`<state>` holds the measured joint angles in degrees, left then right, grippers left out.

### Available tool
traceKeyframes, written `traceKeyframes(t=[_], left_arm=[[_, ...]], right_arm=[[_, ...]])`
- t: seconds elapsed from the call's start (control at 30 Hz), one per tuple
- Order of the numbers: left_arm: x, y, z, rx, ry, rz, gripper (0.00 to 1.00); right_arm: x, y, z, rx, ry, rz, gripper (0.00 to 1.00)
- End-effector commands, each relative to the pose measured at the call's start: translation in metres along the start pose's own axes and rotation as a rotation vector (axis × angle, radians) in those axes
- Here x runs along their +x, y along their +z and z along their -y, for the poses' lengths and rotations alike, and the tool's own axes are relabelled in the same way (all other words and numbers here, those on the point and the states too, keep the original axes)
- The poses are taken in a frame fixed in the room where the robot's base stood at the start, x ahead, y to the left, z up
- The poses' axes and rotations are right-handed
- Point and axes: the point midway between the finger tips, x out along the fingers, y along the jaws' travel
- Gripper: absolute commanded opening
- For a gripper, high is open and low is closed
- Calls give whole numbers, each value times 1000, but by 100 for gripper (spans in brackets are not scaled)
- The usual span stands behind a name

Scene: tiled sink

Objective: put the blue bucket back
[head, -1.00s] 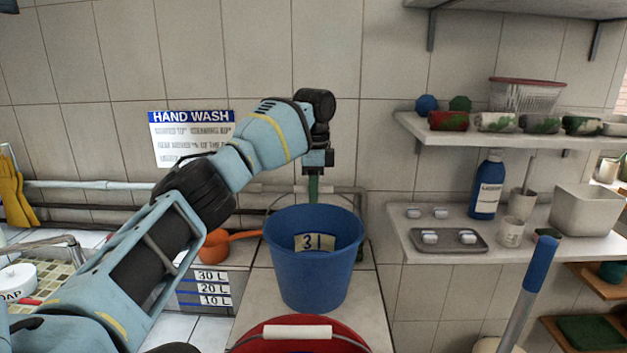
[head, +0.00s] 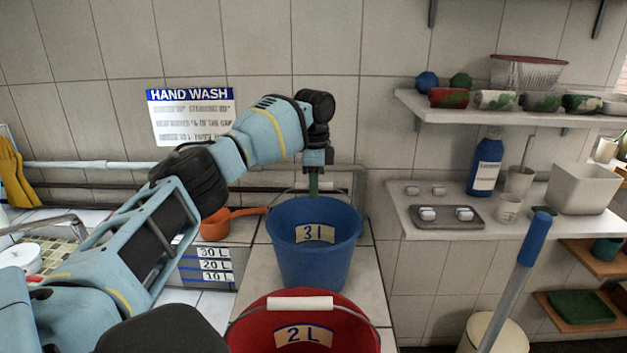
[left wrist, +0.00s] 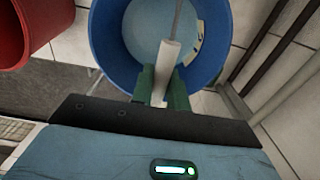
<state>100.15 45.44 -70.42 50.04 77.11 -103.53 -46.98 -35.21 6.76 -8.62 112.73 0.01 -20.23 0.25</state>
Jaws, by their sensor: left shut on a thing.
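The blue bucket (head: 313,262), labelled 3 L, is upright over the tiled ledge behind the red bucket. I cannot tell whether its base touches the ledge. My left gripper (head: 313,188) is above the back of its rim, pointing down. In the left wrist view, the green fingers (left wrist: 162,88) are shut on the white grip (left wrist: 168,62) of the bucket's handle, and the blue bucket (left wrist: 104,45) hangs or stands beyond them. The gripped part is mostly hidden in the head view. My right gripper is not in view.
A red bucket (head: 250,330), labelled 2 L, stands close in front. An orange dipper (head: 214,226) is to the left. Wall pipes (head: 100,164) run behind. Shelves (head: 440,223) with bottles and cups are to the right, with a blue-handled stick (head: 535,240) before them.

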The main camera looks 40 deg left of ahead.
Motion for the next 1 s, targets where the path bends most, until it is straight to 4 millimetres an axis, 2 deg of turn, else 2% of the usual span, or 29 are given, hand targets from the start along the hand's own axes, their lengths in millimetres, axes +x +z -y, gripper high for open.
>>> traceKeyframes(t=[0.03,0.23,0.27,0.43,0.77,0.87,1.0], left_arm=[[-9,-1,0,2,-10,-13,0],[-8,-1,0,2,-9,-12,0],[-2,0,0,0,-2,-2,17],[-2,0,0,0,-2,-1,38],[-2,0,0,0,0,0,38],[-10,-1,0,0,0,0,38],[-33,-2,0,0,0,-2,38]], right_arm=[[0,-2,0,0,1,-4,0],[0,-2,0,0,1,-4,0],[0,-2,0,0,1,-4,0],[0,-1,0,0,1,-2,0],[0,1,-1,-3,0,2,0],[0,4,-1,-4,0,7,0],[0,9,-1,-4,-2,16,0]])
